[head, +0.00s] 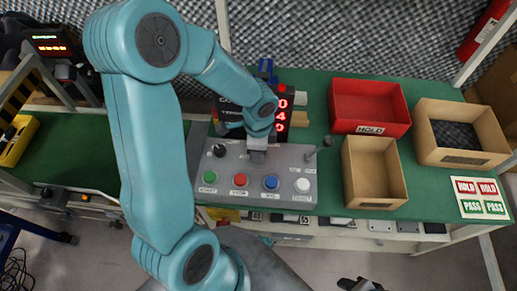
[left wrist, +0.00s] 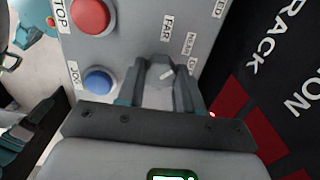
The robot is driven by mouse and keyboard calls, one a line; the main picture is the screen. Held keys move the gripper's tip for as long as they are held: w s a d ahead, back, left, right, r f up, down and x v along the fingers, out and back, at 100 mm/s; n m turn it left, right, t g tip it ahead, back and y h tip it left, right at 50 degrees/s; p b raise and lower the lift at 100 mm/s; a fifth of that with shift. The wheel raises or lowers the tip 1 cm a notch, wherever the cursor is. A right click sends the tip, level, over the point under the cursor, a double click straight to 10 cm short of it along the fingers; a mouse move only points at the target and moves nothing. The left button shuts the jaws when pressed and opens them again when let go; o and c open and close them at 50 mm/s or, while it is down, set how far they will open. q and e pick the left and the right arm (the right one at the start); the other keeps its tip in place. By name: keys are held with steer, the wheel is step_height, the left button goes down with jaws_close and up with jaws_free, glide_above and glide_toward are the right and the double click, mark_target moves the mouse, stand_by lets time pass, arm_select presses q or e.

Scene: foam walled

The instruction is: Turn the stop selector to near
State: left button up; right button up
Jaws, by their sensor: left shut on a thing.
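The stop selector (left wrist: 166,74) is a grey knob with a white mark on the grey control panel (head: 225,180). In the left wrist view the mark slants, and the printed word FAR and other small, partly hidden labels lie beyond the knob. Its exact setting is hard to read. My left gripper (head: 257,152) points down at the panel and is shut on the knob, one finger on each side. In the head view the gripper hides the selector. A dark part at the bottom edge (head: 360,285) seems to be my right gripper, cut off and away from the panel.
Green, red (head: 240,179), blue and white buttons line the panel's front edge. A black knob (head: 220,150) is at its left, a small upright lever (head: 326,142) at its right. Behind is a display with red digits (head: 283,117). A red bin (head: 368,108) and cardboard boxes (head: 374,172) stand right.

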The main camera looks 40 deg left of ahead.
arm_select(q)
steer(key=o, duration=1)
steer(key=shift+o, duration=0.2)
step_height(320, 180, up, 16)
steer(key=p, duration=0.3)
steer(key=shift+r+p, duration=0.2)
steer(key=shift+p, duration=0.15)
